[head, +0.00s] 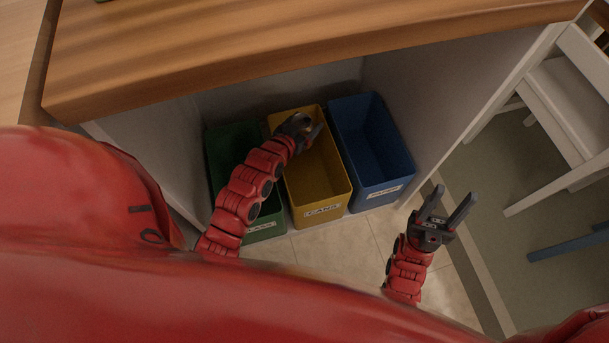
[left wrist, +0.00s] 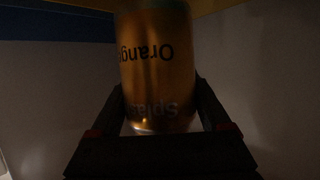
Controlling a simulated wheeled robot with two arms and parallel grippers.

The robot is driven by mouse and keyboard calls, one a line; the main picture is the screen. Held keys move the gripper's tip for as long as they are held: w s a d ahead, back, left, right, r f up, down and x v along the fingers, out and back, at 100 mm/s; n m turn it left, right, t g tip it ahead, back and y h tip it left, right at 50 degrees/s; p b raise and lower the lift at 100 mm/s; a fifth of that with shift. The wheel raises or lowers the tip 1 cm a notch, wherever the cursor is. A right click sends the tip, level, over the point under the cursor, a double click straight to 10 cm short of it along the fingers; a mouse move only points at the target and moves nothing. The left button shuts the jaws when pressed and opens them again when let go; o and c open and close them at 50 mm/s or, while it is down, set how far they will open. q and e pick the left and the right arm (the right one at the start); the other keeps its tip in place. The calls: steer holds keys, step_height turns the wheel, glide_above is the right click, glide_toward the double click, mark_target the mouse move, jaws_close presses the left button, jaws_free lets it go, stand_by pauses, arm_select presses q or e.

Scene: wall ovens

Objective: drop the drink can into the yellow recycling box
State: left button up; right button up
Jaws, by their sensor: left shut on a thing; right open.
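The yellow recycling box (head: 318,182), with a label reading CANS, stands between two other boxes under the counter. My left gripper (head: 310,129) is over its far part. In the left wrist view the drink can (left wrist: 157,65), orange-gold with the words Orange and Splash upside down, sits between the two fingers of my left gripper (left wrist: 160,115), which is shut on it. In the head view the can is mostly hidden by the gripper. My right gripper (head: 448,208) is open and empty, above the floor to the right of the boxes.
A green box (head: 266,228) stands left of the yellow one, a blue box (head: 379,195) right of it. A white panel (head: 425,95) is at the right, with a white chair (head: 565,105) beyond. Tiled floor in front is clear.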

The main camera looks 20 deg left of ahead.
arm_select(q)
steer(key=shift+f+b, duration=0.8)
steer(key=shift+f, duration=0.8)
steer(key=shift+r, duration=0.1)
steer(key=o, duration=1.2)
steer(key=shift+r, duration=0.1)
step_height(320, 180, up, 4)
steer(key=shift+r+p, duration=0.15)
steer(key=shift+p, duration=1.1)
steer(key=s+d+p, duration=0.3)
steer(key=s+d, duration=0.1)
steer(key=s, duration=1.1)
steer(key=shift+s+r, duration=0.25)
